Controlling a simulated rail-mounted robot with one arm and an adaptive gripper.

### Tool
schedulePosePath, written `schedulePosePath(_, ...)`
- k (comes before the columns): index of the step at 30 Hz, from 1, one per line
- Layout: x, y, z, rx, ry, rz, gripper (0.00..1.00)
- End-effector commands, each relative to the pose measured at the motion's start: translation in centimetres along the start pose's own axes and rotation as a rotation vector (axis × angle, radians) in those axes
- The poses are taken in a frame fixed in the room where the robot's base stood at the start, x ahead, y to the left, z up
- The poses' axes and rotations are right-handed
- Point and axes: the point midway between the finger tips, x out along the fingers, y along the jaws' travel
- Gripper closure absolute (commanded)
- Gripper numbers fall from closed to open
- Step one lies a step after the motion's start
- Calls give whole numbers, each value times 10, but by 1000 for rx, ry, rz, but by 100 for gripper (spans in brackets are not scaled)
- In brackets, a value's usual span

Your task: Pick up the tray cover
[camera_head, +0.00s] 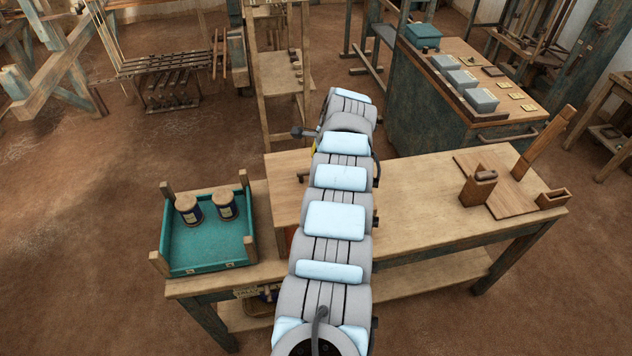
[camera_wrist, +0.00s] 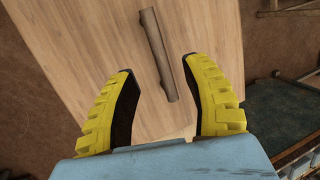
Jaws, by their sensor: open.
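The tray cover (camera_wrist: 95,50) looks like a flat, pale wooden panel with a dark bar handle (camera_wrist: 158,55) in the wrist view. In the head view the pale wooden panel (camera_head: 284,192) is on the workbench beside the teal tray, partly hidden by my arm. My gripper (camera_wrist: 158,68) is open, with its yellow, dark-padded fingers on either side of the handle's lower part in the picture. I cannot tell how far the fingertips are from the panel. Nothing is held. In the head view my gripper is almost wholly hidden behind my arm.
A teal tray (camera_head: 207,268) with wooden corner posts holds two spools (camera_head: 188,208) at the bench's left end. The middle of the bench (camera_head: 415,200) is clear. A wooden board (camera_head: 515,170) with small wooden holders lies at right. A cabinet (camera_head: 430,105) with grey boxes stands behind.

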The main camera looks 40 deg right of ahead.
Motion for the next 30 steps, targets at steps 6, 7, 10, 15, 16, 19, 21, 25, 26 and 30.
schedulePosePath(6,10,0,-1,0,0,2,52)
schedulePosePath(7,12,0,-2,1,0,2,52)
schedulePosePath(10,20,0,-2,0,0,1,52)
schedulePosePath(15,30,-1,-3,1,0,-2,52)
schedulePosePath(16,33,-1,-2,0,0,-2,52)
schedulePosePath(19,39,-1,-3,0,0,-1,52)
schedulePosePath(21,43,-1,-3,1,0,0,52)
schedulePosePath(25,49,0,-2,-1,0,1,52)
schedulePosePath(26,50,0,-2,0,0,1,52)
schedulePosePath(30,52,0,-1,-1,-1,1,52)
